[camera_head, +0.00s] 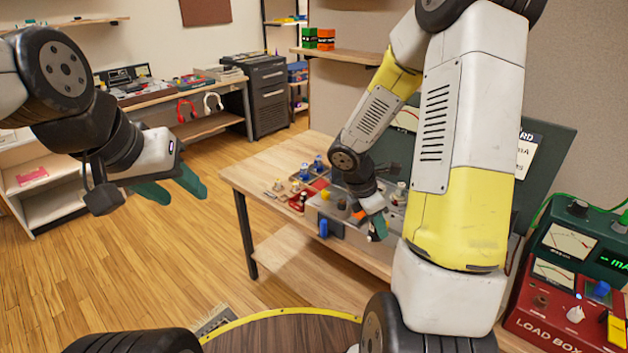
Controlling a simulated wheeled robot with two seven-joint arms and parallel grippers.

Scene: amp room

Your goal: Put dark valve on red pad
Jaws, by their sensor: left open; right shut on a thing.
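My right gripper (376,226) reaches down over the grey unit on the workbench, with its green fingertips partly in view. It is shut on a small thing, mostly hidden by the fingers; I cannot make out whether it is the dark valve. A small red patch (320,184) shows on the bench behind the grey unit, and a red holder (297,203) with small parts stands left of it. I cannot tell for certain which is the red pad. My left gripper (178,188) is open and empty, with green fingers, over the floor left of the bench.
The grey unit (322,212) carries several knobs, one blue (323,229) at its front. Blue-topped parts (318,162) stand at the bench's back left. A red load box (545,310) and a green meter (572,240) stand at the right. The bench's left front (255,180) is clear.

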